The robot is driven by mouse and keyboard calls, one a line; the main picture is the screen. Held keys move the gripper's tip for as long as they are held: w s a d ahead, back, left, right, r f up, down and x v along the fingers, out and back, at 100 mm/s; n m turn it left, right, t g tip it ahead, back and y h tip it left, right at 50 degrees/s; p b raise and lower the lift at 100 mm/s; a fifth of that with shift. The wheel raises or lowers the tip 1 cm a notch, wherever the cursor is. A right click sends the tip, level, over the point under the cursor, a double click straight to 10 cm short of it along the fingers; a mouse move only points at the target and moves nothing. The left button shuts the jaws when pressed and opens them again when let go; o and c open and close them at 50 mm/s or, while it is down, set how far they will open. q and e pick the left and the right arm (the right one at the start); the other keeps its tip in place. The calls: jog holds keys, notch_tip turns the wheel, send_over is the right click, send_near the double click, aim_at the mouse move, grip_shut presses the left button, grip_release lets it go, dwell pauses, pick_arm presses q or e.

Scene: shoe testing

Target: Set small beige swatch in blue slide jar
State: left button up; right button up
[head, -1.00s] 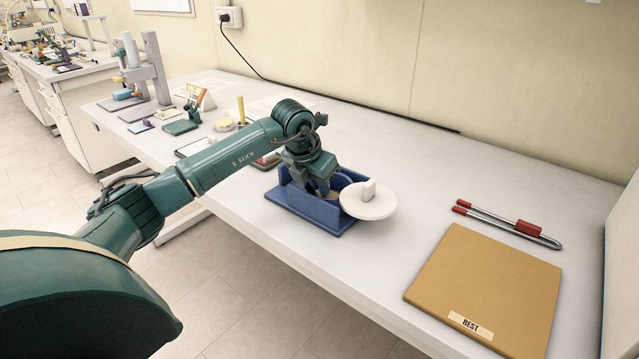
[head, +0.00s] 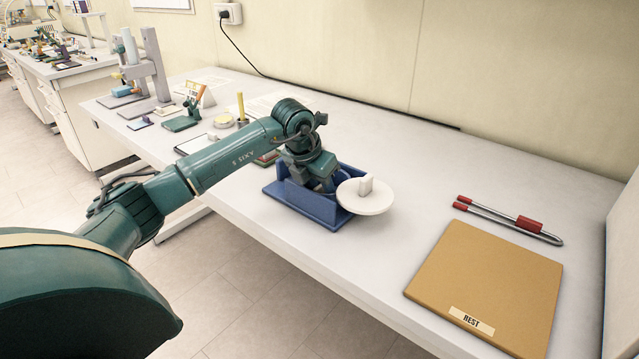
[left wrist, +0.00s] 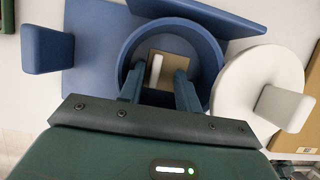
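The blue slide jar (left wrist: 207,62) is round and stands on a blue base with upright walls; in the head view the blue holder (head: 310,207) sits near the table's front edge. A small beige square, likely the swatch (left wrist: 172,62), shows inside the jar's ring with a pale strip on it. My left gripper (left wrist: 160,92) is over the jar, its fingers apart on either side of the ring's inner part. I see no firm grip on the swatch. The white round lid (left wrist: 240,78) with a knob is swung out beside the jar, also in the head view (head: 360,203). The right gripper is out of view.
A tan board (head: 485,280) marked REST lies at the right, with red-handled tongs (head: 510,220) behind it. Small items and a grey stand (head: 150,75) are at the far left. The table between the jar and board is clear.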

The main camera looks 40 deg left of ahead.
pick_arm(q)
jog(key=v, duration=1.3)
jog(key=shift+b, duration=0.35)
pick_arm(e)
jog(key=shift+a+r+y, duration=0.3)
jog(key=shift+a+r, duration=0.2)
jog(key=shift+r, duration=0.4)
pick_arm(q)
jog(key=shift+s, duration=0.1)
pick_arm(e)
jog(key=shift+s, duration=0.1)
